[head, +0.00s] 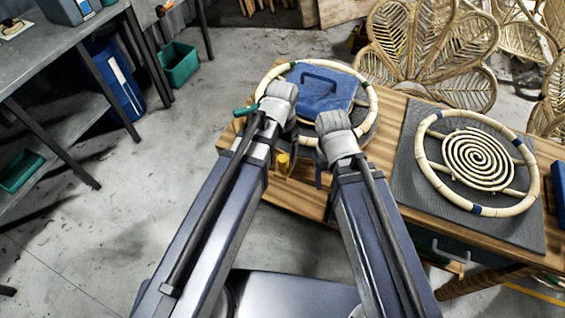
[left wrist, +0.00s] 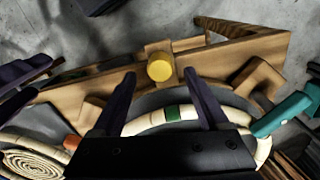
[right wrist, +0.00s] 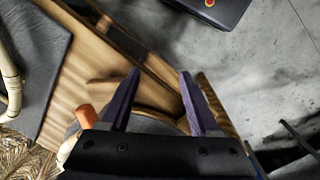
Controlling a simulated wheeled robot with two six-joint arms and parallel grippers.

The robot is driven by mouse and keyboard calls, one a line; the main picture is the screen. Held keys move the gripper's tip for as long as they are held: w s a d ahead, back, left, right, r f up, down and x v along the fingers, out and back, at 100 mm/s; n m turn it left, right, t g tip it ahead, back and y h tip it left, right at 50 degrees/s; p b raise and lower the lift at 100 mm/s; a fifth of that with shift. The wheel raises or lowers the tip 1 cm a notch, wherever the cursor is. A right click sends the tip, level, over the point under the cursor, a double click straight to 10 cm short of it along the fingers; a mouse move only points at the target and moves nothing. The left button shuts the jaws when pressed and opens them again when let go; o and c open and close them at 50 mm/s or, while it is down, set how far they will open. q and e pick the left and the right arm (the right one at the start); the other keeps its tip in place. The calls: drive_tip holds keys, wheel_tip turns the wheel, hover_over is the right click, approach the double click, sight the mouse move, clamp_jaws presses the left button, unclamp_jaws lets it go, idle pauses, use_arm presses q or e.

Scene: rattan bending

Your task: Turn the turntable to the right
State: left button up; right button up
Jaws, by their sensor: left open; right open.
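The turntable (head: 373,124) is a grey disc on the wooden bench, carrying a pale rattan ring (head: 372,98) and a blue block with a handle (head: 325,84). My forearms hide its near side. My left gripper (left wrist: 160,73) is open and empty above the near edge of the ring. In the left wrist view, a yellow knob (left wrist: 160,67) on a wooden frame appears between its fingertips; I cannot tell the height gap. My right gripper (right wrist: 159,72) is open and empty above the bench's near edge, by the turntable. In the head view, its dark fingers (head: 318,172) partly show.
A second rattan ring with a spiral (head: 478,160) lies on a dark mat (head: 415,180) at the right. A teal handle (left wrist: 285,114) juts beside the ring. A metal shelf table (head: 50,50) stands left. Open floor (head: 120,200) lies between it and the bench.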

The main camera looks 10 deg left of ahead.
sight(283, 158)
use_arm(q)
wheel_tip(283, 158, down, 5)
drive_tip(key=b, duration=0.3)
drive_tip(key=shift+b, duration=0.4)
drive_tip(key=shift+r, duration=0.15)
clamp_jaws()
idle(0.8)
